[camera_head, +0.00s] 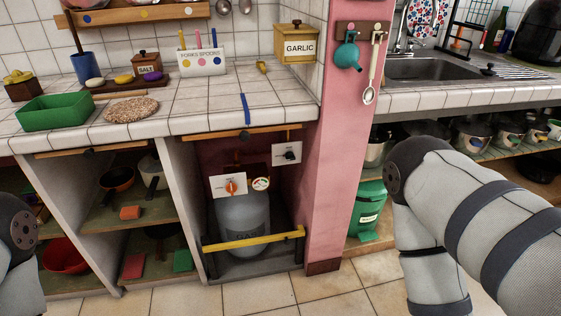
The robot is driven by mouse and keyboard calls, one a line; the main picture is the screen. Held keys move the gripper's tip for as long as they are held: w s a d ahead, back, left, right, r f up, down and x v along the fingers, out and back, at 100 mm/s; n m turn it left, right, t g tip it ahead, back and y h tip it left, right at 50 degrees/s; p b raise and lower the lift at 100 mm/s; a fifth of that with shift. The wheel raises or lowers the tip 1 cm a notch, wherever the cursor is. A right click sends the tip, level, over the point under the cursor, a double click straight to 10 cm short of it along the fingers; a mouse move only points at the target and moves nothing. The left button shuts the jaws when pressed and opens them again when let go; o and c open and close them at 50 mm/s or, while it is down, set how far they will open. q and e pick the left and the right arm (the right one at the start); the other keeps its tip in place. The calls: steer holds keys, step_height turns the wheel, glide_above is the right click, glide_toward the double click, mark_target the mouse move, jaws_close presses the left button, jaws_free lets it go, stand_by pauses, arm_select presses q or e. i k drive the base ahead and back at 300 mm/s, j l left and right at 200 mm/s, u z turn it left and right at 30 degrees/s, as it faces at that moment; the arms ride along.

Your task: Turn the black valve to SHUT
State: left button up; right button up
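The black valve (291,155) is a small dark knob on a white plate (279,149) at the upper right of the open niche under the tiled counter. The lettering on its plate is too small to read, and I cannot tell its setting. An orange valve (231,187) sits on another white plate, lower and to the left, in front of the grey gas bottle (243,222). A round gauge (260,184) is beside it. Parts of my arms show at the left and right edges. Neither gripper is in view.
A yellow bar (252,241) crosses the niche front low down. A pink pillar (337,130) stands right of the niche, with a green bin (368,209) beyond it. A blue strip (245,109) lies at the counter edge above. The tiled floor in front is clear.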

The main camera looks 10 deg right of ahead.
mark_target(289, 155)
steer(key=i+l+z, duration=0.1)
steer(key=l, duration=0.3)
steer(key=i+l+z, duration=0.1)
steer(key=l, duration=0.35)
steer(key=i+l, duration=0.25)
steer(key=i+l+z, duration=0.15)
steer(key=l, duration=0.4)
steer(key=i+l+z, duration=0.1)
steer(key=i+l, duration=0.15)
steer(key=l, duration=0.1)
